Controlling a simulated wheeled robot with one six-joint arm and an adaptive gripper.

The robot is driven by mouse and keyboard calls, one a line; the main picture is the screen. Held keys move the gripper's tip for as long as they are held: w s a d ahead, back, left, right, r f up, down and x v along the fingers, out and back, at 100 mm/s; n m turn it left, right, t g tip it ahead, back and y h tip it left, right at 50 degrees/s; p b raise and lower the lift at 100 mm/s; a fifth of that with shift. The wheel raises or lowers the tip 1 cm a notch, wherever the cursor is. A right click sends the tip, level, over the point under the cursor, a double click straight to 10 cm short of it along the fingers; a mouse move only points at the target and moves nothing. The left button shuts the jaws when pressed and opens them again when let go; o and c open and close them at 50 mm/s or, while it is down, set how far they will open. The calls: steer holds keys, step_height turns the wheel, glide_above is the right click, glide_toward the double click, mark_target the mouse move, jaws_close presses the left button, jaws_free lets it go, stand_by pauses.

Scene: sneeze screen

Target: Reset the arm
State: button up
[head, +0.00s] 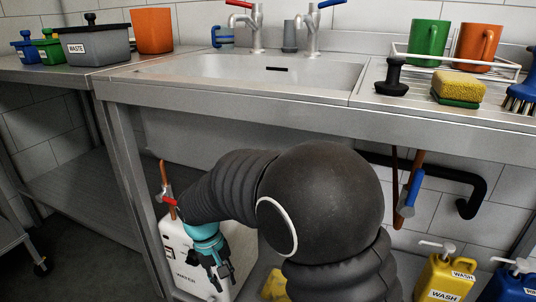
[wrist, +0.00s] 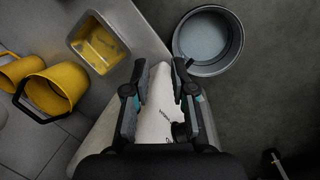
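My gripper (head: 222,272) hangs low in the head view, in front of the white water container (head: 184,262) below the sink. In the wrist view, my gripper (wrist: 161,92) has its two fingers apart with nothing between them. The white container (wrist: 155,122) shows behind and between the fingers there. My dark arm runs across the lower middle of the head view and hides part of the space under the counter.
A steel sink counter (head: 240,92) spans the scene above my gripper. Yellow and blue wash bottles (head: 441,280) stand at the lower right. The wrist view shows a grey round bucket (wrist: 208,40), a yellow-lined tub (wrist: 98,44) and a yellow bucket (wrist: 50,93).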

steer(key=s+d+r+m+t+p, duration=0.2)
steer(key=s+d+r, duration=0.3)
steer(key=d+r, duration=0.3)
steer(key=s+d+r+m+t+y+p, duration=0.1)
steer(key=s+d+r+m+t+p, duration=0.1)
steer(key=s+d+r, duration=0.3)
steer(key=s+d+r+m+t+y+p, duration=0.1)
steer(key=s+d+r, duration=0.4)
steer(key=d+r, duration=0.6)
steer(key=d+m+t+p, duration=0.1)
steer(key=d+p, duration=0.1)
steer(key=shift+s+d+r, duration=0.15)
steer(key=shift+d+r, duration=0.05)
steer(key=shift+d, duration=0.2)
steer(key=shift+a, duration=0.1)
